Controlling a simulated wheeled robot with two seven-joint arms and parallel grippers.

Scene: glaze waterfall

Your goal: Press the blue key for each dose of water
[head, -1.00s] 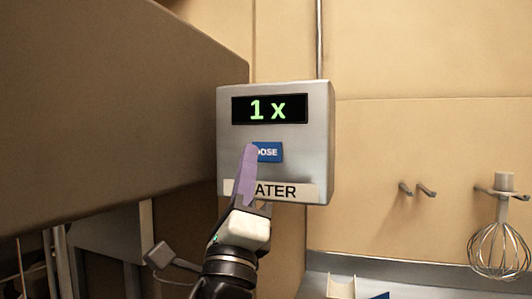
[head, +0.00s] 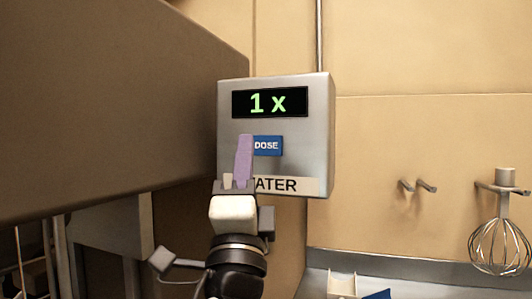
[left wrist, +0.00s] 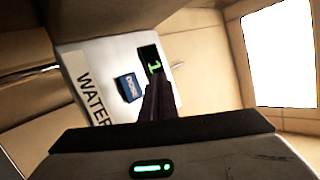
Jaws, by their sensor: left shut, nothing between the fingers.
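The metal water dispenser box (head: 310,140) hangs on the wall in the middle of the head view. Its display (head: 269,103) reads "1 x" in green. The blue key (head: 267,146) marked DOSE sits below the display, above a WATER label (head: 290,186). My left gripper (head: 244,140) is shut and empty, its purple-grey fingers pointing up just left of the key, overlapping its left edge in the picture. In the left wrist view the blue key (left wrist: 129,88) shows whole, to the left of the shut fingers (left wrist: 157,90), apparently apart from them. My right gripper is not in view.
A large brown panel (head: 110,110) fills the left of the head view. A whisk (head: 498,240) hangs on the wall at the right, beside empty hooks (head: 417,186). A light-coloured holder (head: 342,285) and a blue item (head: 378,295) sit at the bottom.

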